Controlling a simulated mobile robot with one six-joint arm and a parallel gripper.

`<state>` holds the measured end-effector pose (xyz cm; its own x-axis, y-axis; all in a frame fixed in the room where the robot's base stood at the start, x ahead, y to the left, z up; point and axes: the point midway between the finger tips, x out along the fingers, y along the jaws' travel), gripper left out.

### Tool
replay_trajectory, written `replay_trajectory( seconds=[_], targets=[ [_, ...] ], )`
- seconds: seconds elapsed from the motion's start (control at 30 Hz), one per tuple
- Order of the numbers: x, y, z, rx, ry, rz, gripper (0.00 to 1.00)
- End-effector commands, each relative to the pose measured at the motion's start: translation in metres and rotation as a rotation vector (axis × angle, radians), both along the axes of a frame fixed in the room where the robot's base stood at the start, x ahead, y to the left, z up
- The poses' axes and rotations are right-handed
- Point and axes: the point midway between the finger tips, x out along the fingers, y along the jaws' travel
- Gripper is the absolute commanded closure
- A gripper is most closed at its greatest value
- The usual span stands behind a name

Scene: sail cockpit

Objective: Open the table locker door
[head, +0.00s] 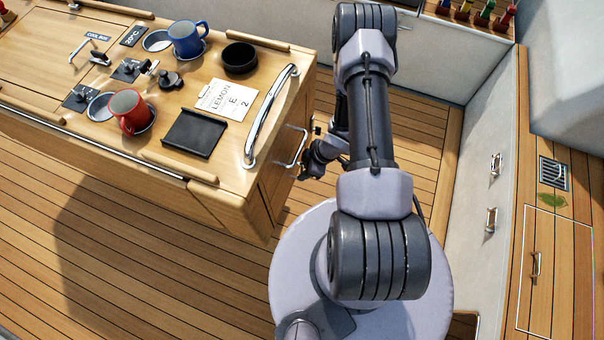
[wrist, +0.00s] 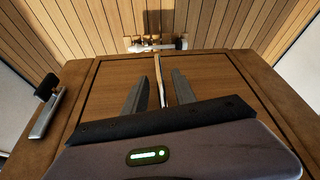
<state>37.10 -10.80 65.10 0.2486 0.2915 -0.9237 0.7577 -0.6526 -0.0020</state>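The table locker door (wrist: 105,85) is a brown wooden panel in the end of the table, set flush in its frame, and looks shut. In the head view I see this end face (head: 272,192) at a steep angle, with a thin metal loop handle (head: 291,148) sticking out of it. My gripper (head: 306,172) is beside that handle, partly hidden by my arm. In the wrist view the gripper (wrist: 159,90) is open, one dark finger on each side of the narrow handle (wrist: 157,70). Gaps show between fingers and handle; contact at the tips cannot be told.
A metal latch with a black knob (wrist: 46,88) sits beside the door. A chrome grab rail (head: 270,115) edges the tabletop, which carries a red mug (head: 128,108), a blue mug (head: 184,38) and a black bowl (head: 239,57). Bare deck (head: 150,250) lies in front.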

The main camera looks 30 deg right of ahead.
Motion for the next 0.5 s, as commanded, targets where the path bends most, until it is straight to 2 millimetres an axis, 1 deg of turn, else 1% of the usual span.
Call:
replay_trajectory(
  seconds=[0.03,0.13,0.23,0.47,0.5],
  targets=[
    [0.001,0.002,-0.008,0.001,0.001,0.000,0.67],
    [0.004,0.005,-0.015,0.000,0.000,0.001,0.67],
    [0.005,0.006,-0.018,0.000,0.000,0.000,0.67],
    [0.005,0.006,-0.018,0.000,0.000,-0.001,0.67],
    [0.005,0.006,-0.018,0.000,0.000,-0.001,0.75]
  ],
)
